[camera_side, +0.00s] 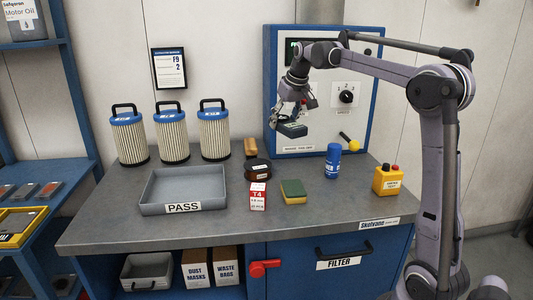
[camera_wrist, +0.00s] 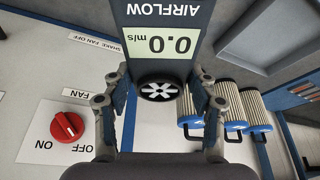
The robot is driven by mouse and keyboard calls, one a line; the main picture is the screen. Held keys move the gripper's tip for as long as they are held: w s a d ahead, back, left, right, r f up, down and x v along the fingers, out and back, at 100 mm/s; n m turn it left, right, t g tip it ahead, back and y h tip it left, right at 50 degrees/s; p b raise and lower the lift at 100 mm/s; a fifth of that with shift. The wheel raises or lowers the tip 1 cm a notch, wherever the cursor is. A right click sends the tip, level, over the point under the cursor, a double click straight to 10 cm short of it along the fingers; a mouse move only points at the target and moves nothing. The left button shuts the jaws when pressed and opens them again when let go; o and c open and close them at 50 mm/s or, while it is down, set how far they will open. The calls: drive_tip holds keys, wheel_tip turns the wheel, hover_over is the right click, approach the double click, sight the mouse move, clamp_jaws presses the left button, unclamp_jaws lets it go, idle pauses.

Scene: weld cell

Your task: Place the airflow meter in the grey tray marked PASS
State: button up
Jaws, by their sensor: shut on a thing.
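The airflow meter (camera_side: 292,130) is a dark handheld device held in the air in front of the blue control panel. In the wrist view the meter (camera_wrist: 165,42) shows the word AIRFLOW, a display reading 0.0 m/s and a small fan. My gripper (camera_side: 293,112) is shut on the meter, with one finger on each side of it in the wrist view (camera_wrist: 160,100). The grey tray (camera_side: 183,186) with the PASS label stands at the left front of the bench and looks empty. The meter is above and to the right of the tray, apart from it.
Three filter cartridges (camera_side: 170,136) stand behind the tray. A dark round spool (camera_side: 258,170), a red-and-white T4 box (camera_side: 258,197), a sponge (camera_side: 293,191), a blue can (camera_side: 333,161) and a yellow button box (camera_side: 387,180) stand right of the tray.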

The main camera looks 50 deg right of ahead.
drive_tip(key=w+a+n+y, duration=0.1)
drive_tip(key=w+a+n, duration=0.2)
drive_tip(key=w+a, duration=0.6)
drive_tip(key=n, duration=0.1)
hover_over(181, 188)
drive_tip(key=s, duration=0.2)
drive_tip(key=shift+t+y, duration=0.3)
wheel_tip(181, 188, down, 14)
drive_tip(key=shift+w+a+f, duration=0.1)
drive_tip(key=shift+w+f, duration=0.05)
drive_tip(key=shift+f, duration=2)
drive_tip(key=shift+f, duration=0.1)
drive_tip(key=o, duration=1.3)
drive_tip(key=shift+o, duration=0.2)
